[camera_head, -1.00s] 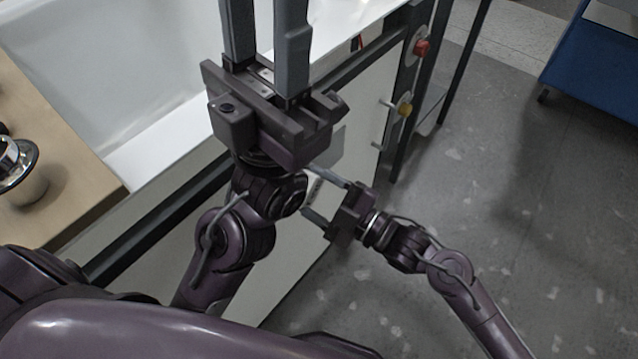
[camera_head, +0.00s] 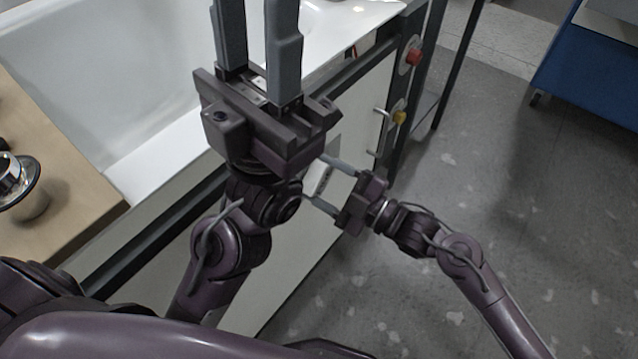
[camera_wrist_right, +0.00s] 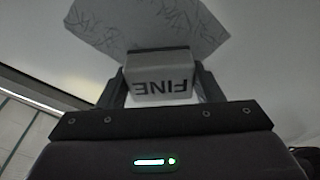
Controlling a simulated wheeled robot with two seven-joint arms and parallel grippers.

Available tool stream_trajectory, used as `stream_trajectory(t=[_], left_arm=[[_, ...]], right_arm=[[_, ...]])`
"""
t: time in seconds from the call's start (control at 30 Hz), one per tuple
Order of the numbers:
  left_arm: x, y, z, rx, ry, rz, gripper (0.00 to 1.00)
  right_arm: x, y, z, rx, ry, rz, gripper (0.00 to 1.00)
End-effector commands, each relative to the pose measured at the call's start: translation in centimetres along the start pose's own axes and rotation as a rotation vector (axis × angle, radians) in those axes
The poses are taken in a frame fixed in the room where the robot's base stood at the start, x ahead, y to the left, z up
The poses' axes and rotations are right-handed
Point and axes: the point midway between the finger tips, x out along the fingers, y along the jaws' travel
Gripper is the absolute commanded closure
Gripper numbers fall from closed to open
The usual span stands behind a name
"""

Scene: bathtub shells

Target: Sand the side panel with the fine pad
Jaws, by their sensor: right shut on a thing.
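My right gripper (camera_head: 314,179) is shut on the fine pad (camera_wrist_right: 160,80), a pale block marked "FINE" that reads upside down in the right wrist view. The pad (camera_head: 322,179) shows partly in the head view, in front of the white side panel (camera_head: 290,255) of the tub. In the wrist view the pad's far edge overlaps a grey patch with dark scratch-like lines (camera_wrist_right: 150,25); whether it touches the panel I cannot tell. My left gripper (camera_head: 256,40) points up the picture over the tub, its fingers apart and the tips cut off. It hides part of the panel.
The white tub (camera_head: 130,90) lies behind the panel. A wooden top (camera_head: 75,215) with a metal-rimmed cup (camera_head: 25,190) is at left. A red button (camera_head: 413,57) and a yellow knob (camera_head: 399,117) are on the frame's right end. Grey floor is open at right, before a blue cabinet (camera_head: 590,75).

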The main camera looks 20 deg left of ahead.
Motion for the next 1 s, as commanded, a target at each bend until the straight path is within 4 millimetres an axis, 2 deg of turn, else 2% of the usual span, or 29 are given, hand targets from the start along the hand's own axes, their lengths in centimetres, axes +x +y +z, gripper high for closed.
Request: stream_trajectory(t=[0.3,0.57,1.0], left_arm=[[-1.1,0.1,0.1,0.0,0.0,0.0,0.64],[-1.3,0.1,0.1,0.0,0.0,0.0,0.64],[-2.6,0.2,0.1,0.0,0.0,0.0,0.64]], right_arm=[[-0.1,1.8,2.0,-0.002,-0.001,0.0,0.58],[-0.1,2.7,2.7,-0.002,-0.002,0.003,0.58],[-0.7,4.9,4.9,-0.001,-0.002,0.001,0.58]])
